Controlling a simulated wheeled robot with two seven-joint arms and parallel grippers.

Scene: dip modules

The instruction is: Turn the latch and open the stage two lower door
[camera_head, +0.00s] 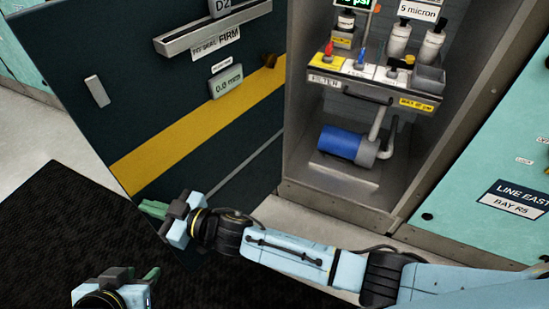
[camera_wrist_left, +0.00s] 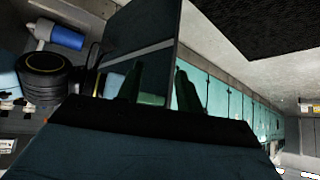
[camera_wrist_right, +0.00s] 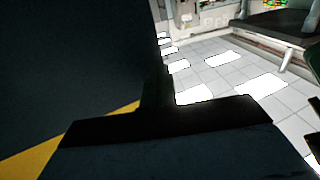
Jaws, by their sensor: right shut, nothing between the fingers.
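A large dark door (camera_head: 75,115) with a yellow diagonal band stands swung open on the left, beside the open cabinet (camera_head: 300,150). The door's dark face and yellow band fill the left of the right wrist view. My left gripper (camera_wrist_left: 160,90) is open and empty, low over the dark mat in the head view.
Inside the cabinet are a blue pump (camera_head: 343,145) and a shelf (camera_head: 370,95) with bottles and small valves. A teal panel (camera_head: 480,160) stands at right. My right arm crosses in front of the cabinet's base. A black mat (camera_head: 60,230) covers the floor at lower left.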

